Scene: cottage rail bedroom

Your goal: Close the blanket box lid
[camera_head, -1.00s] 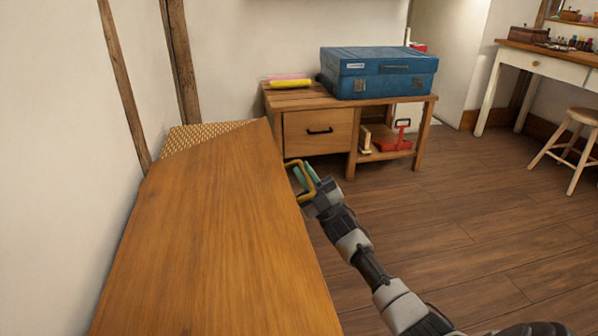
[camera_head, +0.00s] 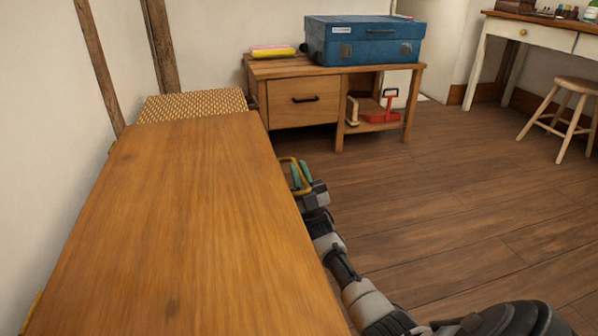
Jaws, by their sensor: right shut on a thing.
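The blanket box lid (camera_head: 180,220) is a large, flat orange-brown wooden panel filling the left half of the view. It looks roughly level. A brass handle (camera_head: 284,159) sits at its right edge, near the far end. My right gripper (camera_head: 301,174) is shut on this handle, its greenish fingers inside or against the brass loop. The box body under the lid is hidden, so any gap between them cannot be seen. My left gripper is not in view.
A woven-topped piece (camera_head: 195,104) stands beyond the lid's far end. A wooden bench (camera_head: 300,101) with a blue case (camera_head: 365,42) stands behind it. A stool (camera_head: 571,100) is at the right. The floor (camera_head: 460,190) right of the lid is clear.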

